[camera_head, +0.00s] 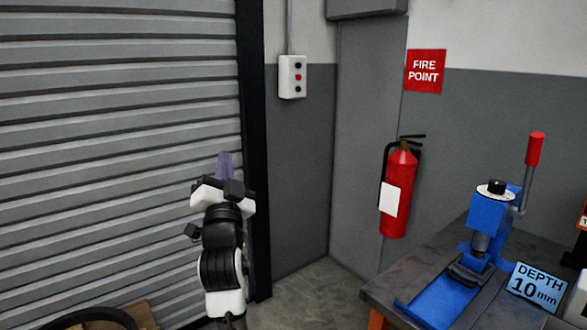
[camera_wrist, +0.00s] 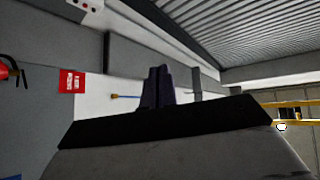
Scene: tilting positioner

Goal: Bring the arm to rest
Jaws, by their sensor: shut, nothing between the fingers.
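My gripper (camera_head: 224,163) is at the top of my raised arm in the head view, left of the picture's middle, in front of the grey roller shutter. Its purple fingers point up and are together, with nothing between them. In the wrist view the dark fingers (camera_wrist: 157,88) stand close together above the black edge of my gripper body, with wall and ceiling behind them. Nothing touches the fingers in either view.
A workbench (camera_head: 388,290) at the lower right bears a blue press (camera_head: 487,220) and a "DEPTH 10 mm" sign (camera_head: 537,288). A red fire extinguisher (camera_head: 399,195) hangs on the wall. A switch box (camera_head: 292,77) is beside the shutter (camera_head: 110,150). Floor shows between arm and bench.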

